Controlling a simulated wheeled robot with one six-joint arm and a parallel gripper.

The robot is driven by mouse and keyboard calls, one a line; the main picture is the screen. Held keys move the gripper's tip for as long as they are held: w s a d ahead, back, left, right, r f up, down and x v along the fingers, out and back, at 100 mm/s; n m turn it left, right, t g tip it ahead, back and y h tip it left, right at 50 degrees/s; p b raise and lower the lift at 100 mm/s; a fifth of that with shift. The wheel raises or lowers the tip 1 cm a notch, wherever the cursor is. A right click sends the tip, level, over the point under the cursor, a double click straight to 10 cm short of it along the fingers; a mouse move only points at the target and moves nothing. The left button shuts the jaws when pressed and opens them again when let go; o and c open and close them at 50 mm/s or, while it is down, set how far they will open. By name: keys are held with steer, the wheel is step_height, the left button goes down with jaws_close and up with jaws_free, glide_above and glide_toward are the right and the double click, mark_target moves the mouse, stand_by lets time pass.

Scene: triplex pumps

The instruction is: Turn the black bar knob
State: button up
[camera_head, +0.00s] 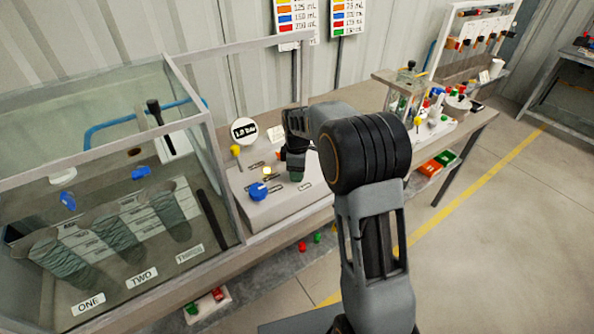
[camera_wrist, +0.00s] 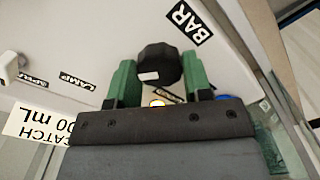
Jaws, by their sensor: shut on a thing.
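The black bar knob (camera_wrist: 158,66) sits on the pale panel beside the BAR label (camera_wrist: 188,22) in the wrist view. It has a small white mark on its near face. The two green fingers of my gripper (camera_wrist: 156,74) stand on either side of it, shut on it. In the head view my gripper (camera_head: 295,172) reaches down to the panel (camera_head: 283,208), right of the blue knob (camera_head: 258,191). The knob is hidden there behind the gripper and cannot be made out.
A glass tank (camera_head: 205,112) with tubes labelled ONE, TWO and THREE stands left of the panel. A round 1.0 Bar display (camera_head: 244,131) stands behind the panel. A lit yellow lamp (camera_head: 267,172) is near the blue knob. A cluttered bench (camera_head: 462,130) extends right.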

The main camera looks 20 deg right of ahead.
steer(key=n, duration=0.3)
steer(key=shift+n, duration=2.1)
steer(key=o, duration=0.9)
steer(key=shift+r, duration=0.1)
step_height(320, 180, up, 14)
steer(key=shift+f, duration=0.15)
